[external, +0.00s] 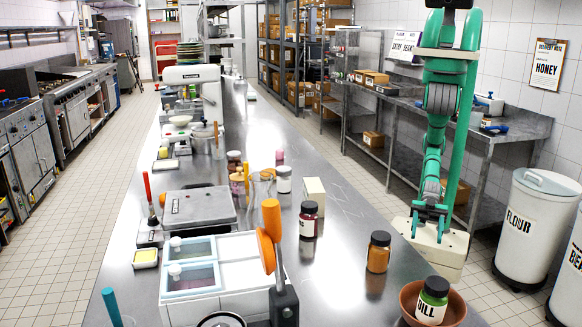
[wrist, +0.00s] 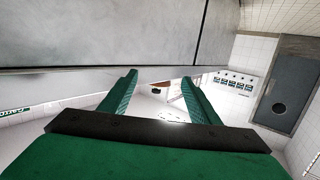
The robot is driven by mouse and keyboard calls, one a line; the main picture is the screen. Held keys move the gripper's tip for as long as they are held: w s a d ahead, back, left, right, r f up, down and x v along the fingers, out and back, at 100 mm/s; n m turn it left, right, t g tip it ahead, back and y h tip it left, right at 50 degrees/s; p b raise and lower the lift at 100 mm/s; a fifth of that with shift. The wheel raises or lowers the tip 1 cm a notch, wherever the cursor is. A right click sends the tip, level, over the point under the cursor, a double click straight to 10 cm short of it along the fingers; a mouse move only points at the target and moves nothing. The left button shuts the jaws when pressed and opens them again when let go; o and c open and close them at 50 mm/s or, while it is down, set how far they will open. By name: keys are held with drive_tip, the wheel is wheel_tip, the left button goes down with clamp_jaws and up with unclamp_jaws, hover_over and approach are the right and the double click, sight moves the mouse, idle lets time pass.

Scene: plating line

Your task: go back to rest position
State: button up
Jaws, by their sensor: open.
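Near my gripper, an amber jar (external: 378,252) stands on the counter, and a jar labelled DILL (external: 432,302) sits in a brown bowl (external: 462,309). A dark-lidded jar (external: 308,219) stands further left. A FLOUR bin (external: 528,225) stands at right. A grey door (wrist: 284,90) shows in the wrist view.

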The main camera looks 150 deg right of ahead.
drive_tip(key=s+d+r+m+h, duration=0.1)
drive_tip(key=s+d, duration=0.4)
drive_tip(key=s, duration=0.7)
drive_tip(key=shift+r+m+h, duration=0.3)
drive_tip(key=shift+r+h, duration=0.3)
drive_tip(key=shift+r, duration=0.1)
